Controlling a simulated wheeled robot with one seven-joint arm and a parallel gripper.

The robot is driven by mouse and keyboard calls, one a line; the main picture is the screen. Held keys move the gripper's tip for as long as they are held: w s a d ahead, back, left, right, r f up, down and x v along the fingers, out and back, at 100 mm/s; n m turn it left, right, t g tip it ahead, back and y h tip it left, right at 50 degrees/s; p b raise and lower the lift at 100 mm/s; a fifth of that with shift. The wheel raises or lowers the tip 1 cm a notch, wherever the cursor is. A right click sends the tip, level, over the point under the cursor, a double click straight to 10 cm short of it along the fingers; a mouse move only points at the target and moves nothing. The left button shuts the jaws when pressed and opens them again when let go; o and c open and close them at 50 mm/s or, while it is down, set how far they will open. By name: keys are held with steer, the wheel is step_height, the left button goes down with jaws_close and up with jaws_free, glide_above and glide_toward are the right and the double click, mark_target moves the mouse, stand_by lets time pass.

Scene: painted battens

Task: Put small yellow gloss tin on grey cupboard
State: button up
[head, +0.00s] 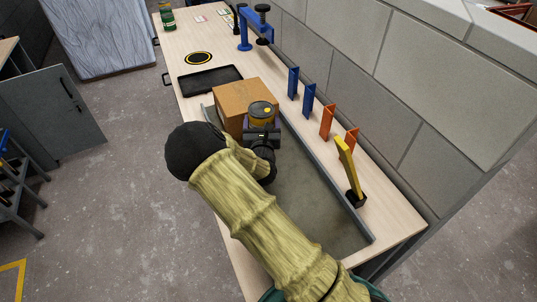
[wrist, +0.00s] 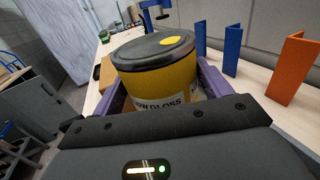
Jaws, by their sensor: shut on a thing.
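My gripper (head: 262,128) is shut on a small yellow tin (head: 263,113) with a dark lid and a yellow dot on it. In the wrist view the tin (wrist: 160,75) sits upright between purple fingers, and its label ends in "GLOSS". The tin is above the workbench, close by a brown cardboard box (head: 238,97); I cannot tell whether they touch. A grey cupboard (head: 55,118) with a dark handle on its door stands at the left, across the floor from my gripper. It is only partly in view; it also shows in the wrist view (wrist: 32,108).
The bench holds a black tray (head: 209,80), a black-and-yellow disc (head: 198,58), a green jar (head: 167,18) and a blue clamp (head: 246,30). Blue brackets (head: 293,82) and orange brackets (head: 327,122) line the wall side. Open floor (head: 125,150) lies between bench and cupboard.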

steer(key=shift+w+d+f, duration=0.1)
steer(key=shift+f, duration=1.25)
steer(key=shift+w+d+f, duration=0.1)
steer(key=shift+f, duration=1.2)
steer(key=shift+f+p, duration=0.45)
steer(key=shift+f, duration=1.65)
steer(key=o, duration=1.4)
steer(key=shift+f, duration=0.15)
steer(key=shift+s+b, duration=0.7)
steer(key=shift+s, duration=3.1)
